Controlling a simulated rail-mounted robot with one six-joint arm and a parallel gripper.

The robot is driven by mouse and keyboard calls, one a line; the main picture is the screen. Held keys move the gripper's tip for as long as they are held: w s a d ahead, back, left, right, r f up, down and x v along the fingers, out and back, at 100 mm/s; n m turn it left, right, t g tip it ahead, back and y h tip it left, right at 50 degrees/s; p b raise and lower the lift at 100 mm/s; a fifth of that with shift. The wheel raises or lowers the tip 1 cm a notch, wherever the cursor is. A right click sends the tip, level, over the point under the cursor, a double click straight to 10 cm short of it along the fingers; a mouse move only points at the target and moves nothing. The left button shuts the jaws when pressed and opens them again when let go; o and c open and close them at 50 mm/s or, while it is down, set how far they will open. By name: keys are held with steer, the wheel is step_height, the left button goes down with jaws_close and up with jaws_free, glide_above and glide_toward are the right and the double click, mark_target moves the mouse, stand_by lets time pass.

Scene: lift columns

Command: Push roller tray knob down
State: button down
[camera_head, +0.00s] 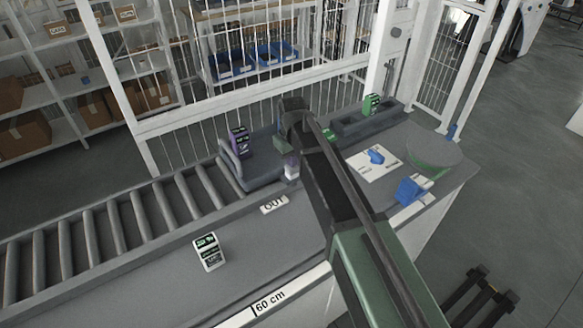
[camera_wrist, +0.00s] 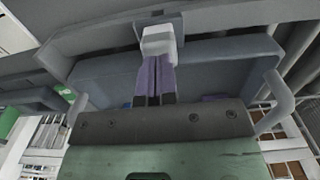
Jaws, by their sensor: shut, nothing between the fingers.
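The grey roller tray (camera_head: 262,180) stands at the right end of the roller track, with a purple and black box (camera_head: 239,141) on it. A pale grey-white block (camera_head: 292,173), apparently the knob, shows at the tray's right side. My gripper (camera_head: 291,160) is above it, pointing down, with its fingers shut and empty. In the wrist view, the purple fingers (camera_wrist: 155,80) end at the pale block (camera_wrist: 158,43), which sits in front of a dark plate. The tips seem to meet the block; whether they press on it I cannot tell. The tray (camera_wrist: 110,75) also shows behind.
The roller conveyor (camera_head: 110,230) runs to the left, with a mesh fence behind. The bench holds a green-black box (camera_head: 208,252), an OUT label (camera_head: 274,204), a white sheet (camera_head: 372,163), blue items (camera_head: 411,190) and a grey trough (camera_head: 352,124).

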steer(key=shift+f+b, duration=1.1)
steer(key=shift+f, duration=0.15)
steer(key=shift+r, duration=0.1)
step_height(320, 180, up, 9)
steer(key=p, duration=0.9)
steer(key=shift+r, duration=0.15)
steer(key=s+d+f+m, duration=0.1)
steer(key=s+d+m, duration=0.5)
steer(key=s+d, duration=1.3)
steer(key=shift+s+f+m+b, duration=0.2)
steer(key=shift+s+m+b, duration=0.25)
steer(key=shift+s, duration=0.25)
